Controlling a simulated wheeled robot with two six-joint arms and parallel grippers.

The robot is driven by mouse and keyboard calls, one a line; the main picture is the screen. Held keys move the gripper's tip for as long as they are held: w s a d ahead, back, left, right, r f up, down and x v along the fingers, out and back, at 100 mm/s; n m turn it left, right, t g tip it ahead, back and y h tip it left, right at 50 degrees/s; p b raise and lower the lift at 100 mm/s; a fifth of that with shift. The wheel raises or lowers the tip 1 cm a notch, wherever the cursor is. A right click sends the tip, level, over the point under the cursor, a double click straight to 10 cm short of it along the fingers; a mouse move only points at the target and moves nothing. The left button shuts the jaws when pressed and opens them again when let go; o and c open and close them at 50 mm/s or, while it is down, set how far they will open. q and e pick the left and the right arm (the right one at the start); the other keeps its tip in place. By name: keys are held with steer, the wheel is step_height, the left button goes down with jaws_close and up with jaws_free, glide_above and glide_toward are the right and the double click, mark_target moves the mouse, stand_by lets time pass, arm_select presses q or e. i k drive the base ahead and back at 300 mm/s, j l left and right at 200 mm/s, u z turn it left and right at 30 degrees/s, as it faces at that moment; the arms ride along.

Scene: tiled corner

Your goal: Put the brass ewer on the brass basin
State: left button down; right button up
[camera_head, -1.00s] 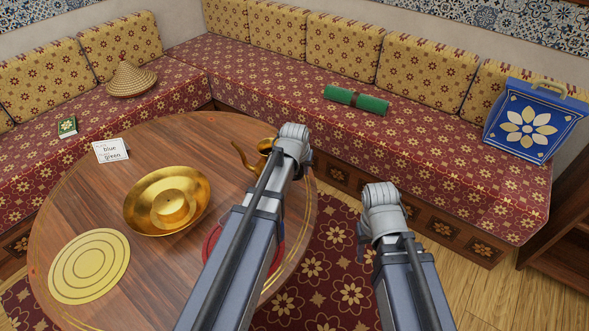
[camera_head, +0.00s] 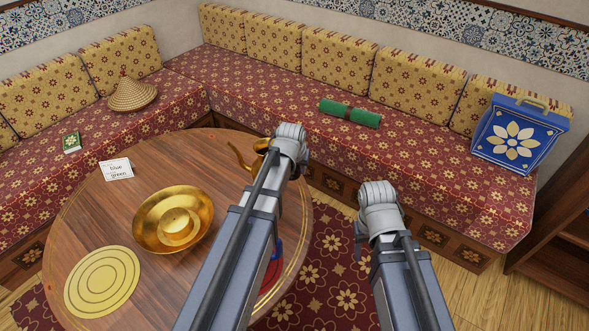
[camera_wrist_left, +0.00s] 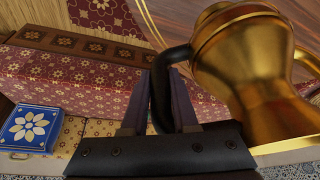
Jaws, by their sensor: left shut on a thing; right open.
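The brass ewer (camera_head: 241,160) shows in the head view near the table's far right side, partly hidden behind my left wrist. In the left wrist view the ewer (camera_wrist_left: 245,62) is large and close, with a dark curved handle. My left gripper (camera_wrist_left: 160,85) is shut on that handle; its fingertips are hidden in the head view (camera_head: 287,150). The brass basin (camera_head: 150,237) is wide, with a raised round middle, and stands on the table to the left of the ewer. My right gripper (camera_head: 372,215) is open and empty, off the table's right side.
The round wooden table (camera_head: 95,215) also bears a flat gold ringed disc (camera_head: 102,282), a white card (camera_head: 117,169) and something red and blue (camera_head: 272,268) partly behind my left arm. A patterned corner bench (camera_head: 420,170) runs behind the table. A shelf (camera_head: 560,240) stands at right.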

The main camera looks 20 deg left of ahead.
mark_target(172, 217)
steer(key=k+j, duration=0.15)
steer(key=j, duration=0.2)
steer(key=k+j, duration=0.15)
steer(key=j, duration=0.15)
steer(key=k+j, duration=0.15)
steer(key=j, duration=0.2)
steer(key=k+j, duration=0.15)
steer(key=j, duration=0.15)
steer(key=k+j, duration=0.15)
steer(key=j, duration=0.2)
